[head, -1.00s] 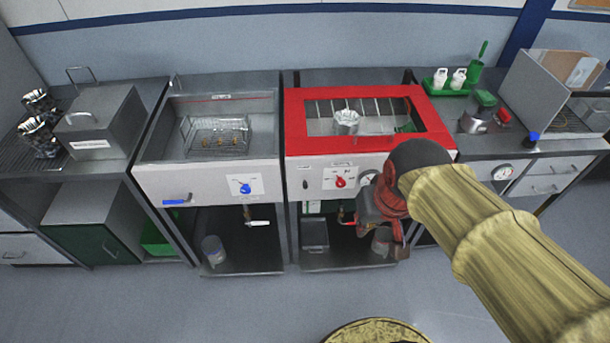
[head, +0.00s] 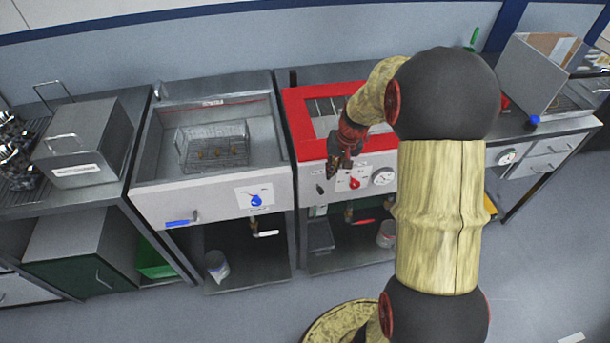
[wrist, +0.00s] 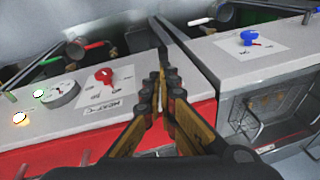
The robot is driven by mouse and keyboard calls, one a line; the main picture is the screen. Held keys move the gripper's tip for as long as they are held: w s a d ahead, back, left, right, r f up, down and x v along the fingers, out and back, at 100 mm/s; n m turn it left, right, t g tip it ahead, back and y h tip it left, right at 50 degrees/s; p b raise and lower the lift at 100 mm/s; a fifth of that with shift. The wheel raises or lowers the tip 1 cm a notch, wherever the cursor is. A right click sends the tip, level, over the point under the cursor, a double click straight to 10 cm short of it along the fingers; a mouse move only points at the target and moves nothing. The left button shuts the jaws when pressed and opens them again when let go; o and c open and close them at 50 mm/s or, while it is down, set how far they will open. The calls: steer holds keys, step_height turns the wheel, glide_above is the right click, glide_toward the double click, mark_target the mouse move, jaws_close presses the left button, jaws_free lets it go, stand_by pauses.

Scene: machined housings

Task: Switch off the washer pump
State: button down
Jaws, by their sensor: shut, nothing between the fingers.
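The red-framed unit (head: 290,120) has a front panel with a red knob (head: 354,182) on a white plate, a round gauge (head: 383,177) and a small dark switch (head: 320,188) left of the knob. The wrist view also shows the red knob (wrist: 104,76). The grey sink unit (head: 140,170) to its left has a blue knob (head: 256,200), also in the wrist view (wrist: 249,38). I cannot read which is the washer pump. My gripper (head: 333,170) is shut and empty before the red unit's panel, between dark switch and red knob; its fingers (wrist: 160,80) hide the switch in the wrist view.
A blue lever (head: 181,223) sits low on the sink unit's front. A white-handled valve (head: 267,234) and a red-handled valve (head: 363,222) are beneath the units. Floor in front is clear.

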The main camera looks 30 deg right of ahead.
mark_target(320, 189)
steer(key=shift+n+t, duration=0.3)
steer(key=shift+t, duration=0.1)
steer(key=x, duration=0.3)
steer(key=w+b+x, duration=0.1)
steer(key=x, duration=0.2)
steer(key=b+x, duration=0.1)
steer(key=x, duration=0.2)
steer(key=shift+w+d+r, duration=0.1)
steer(key=shift+w+d, duration=0.15)
steer(key=shift+d, duration=0.15)
steer(key=shift+s+a+f+b, duration=0.15)
steer(key=shift+s+f+b, duration=0.15)
steer(key=shift+s+b, duration=0.3)
steer(key=s+a+f+b, duration=0.1)
steer(key=s+f+b, duration=0.2)
steer(key=f+b, duration=0.2)
steer(key=shift+s+f, duration=0.3)
steer(key=shift+f, duration=0.2)
stand_by(0.5)
steer(key=shift+w+r, duration=0.1)
steer(key=shift+w, duration=0.05)
steer(key=shift+w+d+r+p, duration=0.2)
steer(key=shift+w+p, duration=0.15)
steer(key=shift+w, duration=0.2)
